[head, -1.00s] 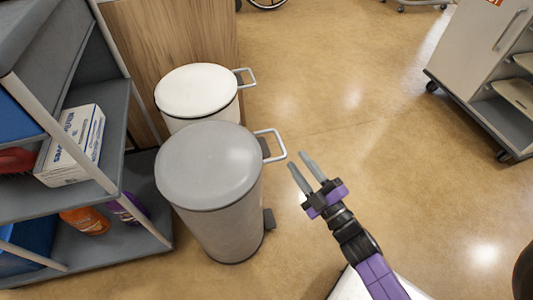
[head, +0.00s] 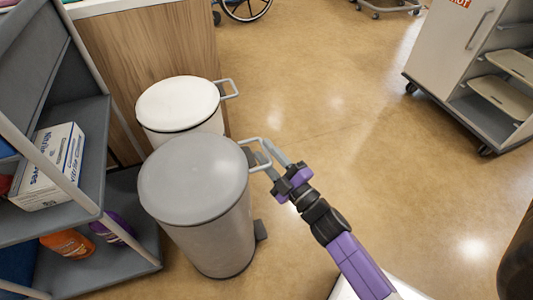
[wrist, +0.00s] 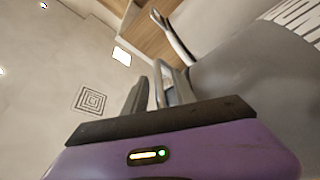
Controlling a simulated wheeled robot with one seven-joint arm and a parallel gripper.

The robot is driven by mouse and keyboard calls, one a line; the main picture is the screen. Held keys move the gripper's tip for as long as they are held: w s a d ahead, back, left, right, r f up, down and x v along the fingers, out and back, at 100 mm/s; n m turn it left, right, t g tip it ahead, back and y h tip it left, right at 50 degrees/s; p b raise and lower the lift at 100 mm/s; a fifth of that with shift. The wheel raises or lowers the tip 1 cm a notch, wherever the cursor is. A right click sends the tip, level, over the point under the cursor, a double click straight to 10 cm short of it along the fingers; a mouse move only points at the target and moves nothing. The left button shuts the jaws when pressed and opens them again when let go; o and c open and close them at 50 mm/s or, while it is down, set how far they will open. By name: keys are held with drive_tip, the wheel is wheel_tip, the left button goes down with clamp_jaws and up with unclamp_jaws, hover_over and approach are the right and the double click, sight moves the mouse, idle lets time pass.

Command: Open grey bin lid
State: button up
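The grey bin (head: 205,225) stands on the floor left of centre in the head view. Its round grey lid (head: 192,178) is closed, and a pale loop handle (head: 268,165) sticks out from the lid's right side. My gripper (head: 260,150) is at this handle, its fingers overlapping it in the head view. The fingers are apart. In the wrist view the fingers (wrist: 148,95) are close to the bin's grey body at the right. I cannot tell whether the handle's bar lies between them.
A white-lidded bin (head: 178,103) with its own handle stands just behind the grey bin. A shelf cart (head: 90,185) with a glove box (head: 50,165) and bottles is close on the left. A white cabinet (head: 445,50) is at the right. The floor between is clear.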

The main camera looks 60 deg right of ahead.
clamp_jaws()
idle(1.4)
